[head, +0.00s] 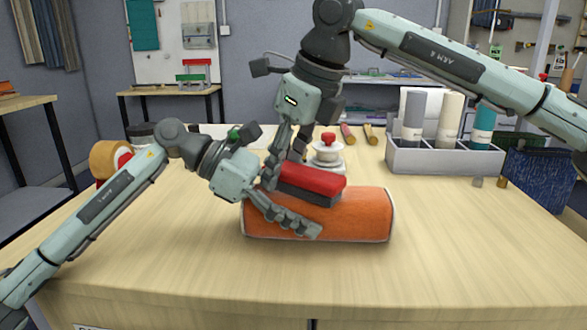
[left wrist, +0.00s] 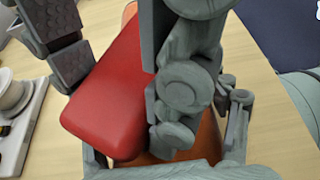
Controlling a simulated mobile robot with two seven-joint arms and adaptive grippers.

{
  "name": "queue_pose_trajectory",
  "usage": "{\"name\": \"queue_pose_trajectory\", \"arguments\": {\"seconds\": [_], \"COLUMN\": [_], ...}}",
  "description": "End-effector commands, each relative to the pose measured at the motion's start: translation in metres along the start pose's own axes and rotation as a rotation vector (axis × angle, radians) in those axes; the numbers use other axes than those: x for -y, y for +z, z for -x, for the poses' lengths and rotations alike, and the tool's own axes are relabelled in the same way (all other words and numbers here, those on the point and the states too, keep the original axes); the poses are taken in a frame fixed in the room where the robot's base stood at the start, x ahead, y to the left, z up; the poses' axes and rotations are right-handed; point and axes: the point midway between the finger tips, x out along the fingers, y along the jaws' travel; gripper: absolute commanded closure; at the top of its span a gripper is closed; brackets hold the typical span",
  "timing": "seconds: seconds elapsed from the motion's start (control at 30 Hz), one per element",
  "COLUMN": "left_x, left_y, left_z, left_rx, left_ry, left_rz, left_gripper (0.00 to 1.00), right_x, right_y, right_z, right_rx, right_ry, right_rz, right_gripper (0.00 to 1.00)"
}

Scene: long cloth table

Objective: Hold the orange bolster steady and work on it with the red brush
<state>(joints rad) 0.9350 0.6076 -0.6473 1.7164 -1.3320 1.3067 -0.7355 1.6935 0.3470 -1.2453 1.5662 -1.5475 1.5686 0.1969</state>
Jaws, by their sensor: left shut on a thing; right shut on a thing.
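The orange bolster (head: 355,222) lies on its side across the table, its long side facing me. The red brush (head: 312,180), red on top with a dark grey lower part, rests on or just above the bolster's top; exact contact is hidden. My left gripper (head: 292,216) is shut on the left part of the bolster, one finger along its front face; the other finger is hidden. My right gripper (head: 284,160) reaches down from above and is shut on the brush's left end. The left wrist view shows the brush (left wrist: 108,95) close up, with grey finger links hiding most of the bolster (left wrist: 207,138).
A grey divided bin (head: 440,160) with several rolls stands at the back right. A white spool with a red knob (head: 327,150) stands behind the brush. A tan roll (head: 108,158) lies at the back left.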

Motion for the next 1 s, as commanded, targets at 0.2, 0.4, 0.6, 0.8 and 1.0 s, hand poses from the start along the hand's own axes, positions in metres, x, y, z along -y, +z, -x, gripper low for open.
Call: {"name": "queue_pose_trajectory", "arguments": {"seconds": [0.2,0.4,0.6,0.8,1.0], "left_x": [0.000,0.000,-0.001,0.000,0.000], "left_y": [-0.001,-0.001,-0.002,-0.002,-0.002], "left_z": [-0.009,-0.008,-0.007,-0.006,-0.006], "left_rx": [0.002,0.003,0.002,0.001,-0.001], "left_ry": [-0.005,-0.004,-0.002,-0.004,-0.005], "left_rz": [0.004,0.006,0.008,0.007,0.006], "left_gripper": [0.42,0.42,0.42,0.42,0.42], "right_x": [-0.027,-0.021,-0.011,-0.004,0.002], "right_y": [0.010,0.000,-0.015,-0.022,-0.030], "right_z": [-0.002,0.001,0.005,0.006,0.008], "right_rx": [0.022,0.023,0.020,0.015,0.012], "right_ry": [0.045,0.045,0.043,0.039,0.036], "right_rz": [0.045,0.044,0.043,0.037,0.033], "right_gripper": [1.00,1.00,1.00,1.00,1.00]}}
